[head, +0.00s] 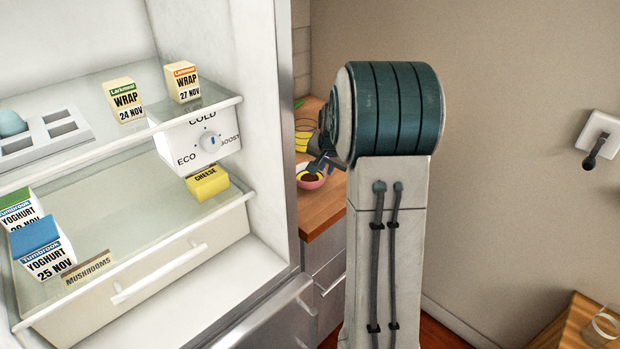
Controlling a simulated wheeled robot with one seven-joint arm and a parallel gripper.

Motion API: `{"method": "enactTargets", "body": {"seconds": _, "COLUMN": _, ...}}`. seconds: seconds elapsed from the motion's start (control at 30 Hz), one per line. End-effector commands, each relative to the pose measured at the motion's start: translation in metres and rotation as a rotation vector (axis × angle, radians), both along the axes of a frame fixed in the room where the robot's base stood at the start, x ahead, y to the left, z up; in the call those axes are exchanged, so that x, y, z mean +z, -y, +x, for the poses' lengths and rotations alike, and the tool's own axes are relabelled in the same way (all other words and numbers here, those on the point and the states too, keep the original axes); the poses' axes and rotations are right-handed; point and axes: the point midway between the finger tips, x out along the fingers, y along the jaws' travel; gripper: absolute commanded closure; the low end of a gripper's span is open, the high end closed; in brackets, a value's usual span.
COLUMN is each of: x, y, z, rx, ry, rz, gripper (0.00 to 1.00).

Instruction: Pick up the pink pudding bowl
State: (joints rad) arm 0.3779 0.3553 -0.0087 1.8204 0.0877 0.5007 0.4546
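The pink pudding bowl (311,183) is small in the head view, with dark brown contents and a pink outer side. It stands on the wooden worktop beyond the fridge's right edge. My gripper (317,165) is dark and sits at the bowl's far rim, overlapping it in the picture. Whether it touches the bowl, and whether its fingers are open or shut, I cannot tell. My own arm and column hide the worktop to the right of the bowl.
The open fridge (285,150) fills the left, with a cheese pack (207,184), wrap packs (124,100) and yoghurts (45,250) on its shelves. A yellow item (302,142) stands behind the bowl on the worktop (318,212). A glass (603,326) stands at lower right.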

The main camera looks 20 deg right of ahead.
Motion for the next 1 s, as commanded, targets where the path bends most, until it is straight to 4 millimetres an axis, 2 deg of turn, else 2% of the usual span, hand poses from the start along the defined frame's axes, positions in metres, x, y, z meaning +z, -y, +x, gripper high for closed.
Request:
{"method": "enactTargets", "body": {"seconds": 0.23, "x": -0.033, "y": -0.002, "z": 0.005, "rx": -0.002, "ry": -0.007, "rz": 0.003, "gripper": 0.88}}
{"method": "enactTargets", "body": {"seconds": 0.4, "x": -0.047, "y": 0.001, "z": 0.013, "rx": -0.003, "ry": -0.002, "rz": 0.001, "gripper": 0.88}}
{"method": "enactTargets", "body": {"seconds": 0.7, "x": -0.051, "y": 0.001, "z": 0.015, "rx": -0.002, "ry": -0.002, "rz": 0.001, "gripper": 0.88}}
{"method": "enactTargets", "body": {"seconds": 0.73, "x": -0.051, "y": 0.001, "z": 0.015, "rx": -0.002, "ry": -0.002, "rz": 0.001, "gripper": 0.96}}
{"method": "enactTargets", "body": {"seconds": 0.77, "x": -0.051, "y": 0.001, "z": 0.015, "rx": -0.002, "ry": -0.002, "rz": 0.001, "gripper": 1.00}}
{"method": "enactTargets", "body": {"seconds": 1.0, "x": -0.052, "y": 0.002, "z": 0.014, "rx": -0.003, "ry": -0.005, "rz": 0.001, "gripper": 1.00}}
